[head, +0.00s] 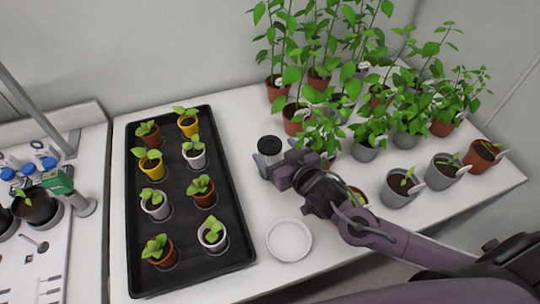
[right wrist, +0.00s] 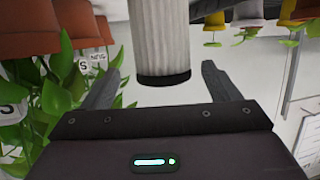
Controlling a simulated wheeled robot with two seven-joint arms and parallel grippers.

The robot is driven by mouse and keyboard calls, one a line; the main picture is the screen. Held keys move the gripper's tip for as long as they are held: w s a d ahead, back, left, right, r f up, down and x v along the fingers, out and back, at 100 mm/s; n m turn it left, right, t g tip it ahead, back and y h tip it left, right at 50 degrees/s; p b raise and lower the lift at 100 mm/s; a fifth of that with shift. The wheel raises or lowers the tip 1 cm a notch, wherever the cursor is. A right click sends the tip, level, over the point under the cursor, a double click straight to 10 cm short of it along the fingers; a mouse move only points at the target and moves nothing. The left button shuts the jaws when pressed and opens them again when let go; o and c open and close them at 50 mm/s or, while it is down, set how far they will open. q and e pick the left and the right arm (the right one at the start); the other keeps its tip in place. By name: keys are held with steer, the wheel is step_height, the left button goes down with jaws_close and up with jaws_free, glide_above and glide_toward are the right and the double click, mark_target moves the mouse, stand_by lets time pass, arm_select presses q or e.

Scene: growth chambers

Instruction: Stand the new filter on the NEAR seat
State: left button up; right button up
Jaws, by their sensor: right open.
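A filter stands upright on the white table, with a black round top (head: 269,146) in the head view. In the right wrist view its pale ribbed body (right wrist: 159,35) ends in a black cap. My right gripper (head: 279,165) is open beside the filter. In the right wrist view the filter shows in the space between its two fingers, with gaps on both sides; I cannot tell how far it reaches between them. I cannot make out the near seat for certain. My left gripper is not in view.
A black tray (head: 237,263) of several potted seedlings lies left of the filter. A white dish (head: 289,240) sits near the table's front edge. Several taller potted plants crowd the back and right. A white panel (head: 60,253) with blue-capped bottles is at the far left.

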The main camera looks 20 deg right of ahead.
mark_target(266, 143)
steer(key=w, duration=0.1)
steer(key=w+a+p, duration=0.1)
steer(key=shift+w+f, duration=0.1)
steer(key=shift+w, duration=0.2)
steer(key=x, duration=0.2)
steer(key=shift+w+a+f, duration=0.1)
steer(key=shift+w+f, duration=0.05)
steer(key=shift+f, duration=0.15)
steer(key=c, duration=1.2)
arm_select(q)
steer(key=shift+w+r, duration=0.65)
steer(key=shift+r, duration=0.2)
arm_select(e)
steer(key=shift+c, duration=0.2)
